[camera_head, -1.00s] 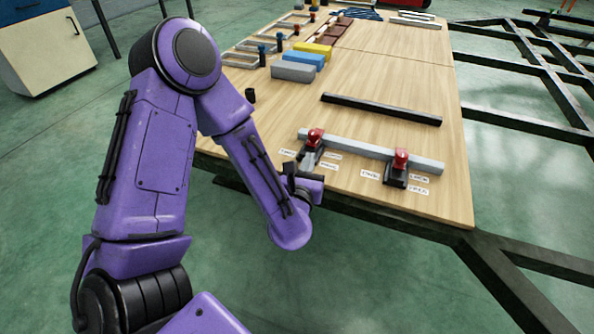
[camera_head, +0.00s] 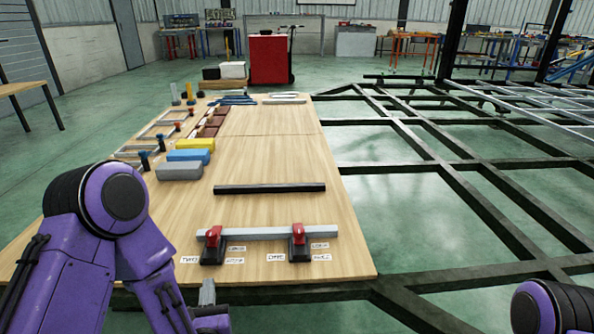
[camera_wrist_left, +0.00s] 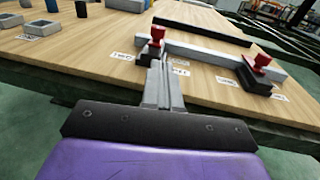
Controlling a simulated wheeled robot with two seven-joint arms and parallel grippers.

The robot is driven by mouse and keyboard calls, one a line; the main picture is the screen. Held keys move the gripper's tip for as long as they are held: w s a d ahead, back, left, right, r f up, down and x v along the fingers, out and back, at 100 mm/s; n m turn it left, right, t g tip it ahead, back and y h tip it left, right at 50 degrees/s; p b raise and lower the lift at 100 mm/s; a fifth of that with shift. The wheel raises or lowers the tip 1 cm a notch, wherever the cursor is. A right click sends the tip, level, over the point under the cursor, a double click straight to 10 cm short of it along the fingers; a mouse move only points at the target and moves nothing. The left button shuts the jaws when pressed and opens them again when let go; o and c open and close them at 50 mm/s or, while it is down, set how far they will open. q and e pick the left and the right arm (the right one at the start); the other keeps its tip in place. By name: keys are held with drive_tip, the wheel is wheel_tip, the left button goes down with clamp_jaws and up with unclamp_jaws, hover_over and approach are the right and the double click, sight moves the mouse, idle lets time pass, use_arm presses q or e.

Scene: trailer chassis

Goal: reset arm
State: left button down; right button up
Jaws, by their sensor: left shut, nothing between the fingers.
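My left gripper (camera_head: 207,292) is shut and empty, just in front of the table's near edge, below the left red-handled clamp (camera_head: 213,240). In the left wrist view its two grey fingers (camera_wrist_left: 163,84) lie together and point toward that clamp (camera_wrist_left: 156,36). My left arm comes in purple at the lower left of the head view. Part of my right arm shows at the lower right corner; its gripper is out of view.
The wooden table (camera_head: 270,160) bears a grey bar (camera_head: 262,234) at two clamps, a black bar (camera_head: 270,189), and coloured blocks (camera_head: 190,155). Dark chassis beams (camera_head: 440,165) stretch to the right. A red cabinet (camera_head: 269,59) stands at the back. The table's right half is mostly bare.

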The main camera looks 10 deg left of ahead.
use_arm(q)
wheel_tip(320, 180, down, 10)
drive_tip(key=s+d+m+g+h, duration=0.2)
drive_tip(key=d+m+g+h, duration=0.15)
drive_tip(key=m, duration=1.85)
drive_tip(key=s+a+f+m+g, duration=0.2)
drive_tip(key=s+f+m+g, duration=0.4)
drive_tip(key=s, duration=0.3)
drive_tip(key=s+a+f+m+g, duration=0.3)
drive_tip(key=s+f+m, duration=0.3)
drive_tip(key=s+f, duration=0.25)
wheel_tip(320, 180, up, 33)
drive_tip(key=s+p, duration=0.1)
drive_tip(key=p, duration=3.2)
drive_tip(key=shift+s+d, duration=0.15)
drive_tip(key=shift+s, duration=0.1)
drive_tip(key=shift+h, duration=0.25)
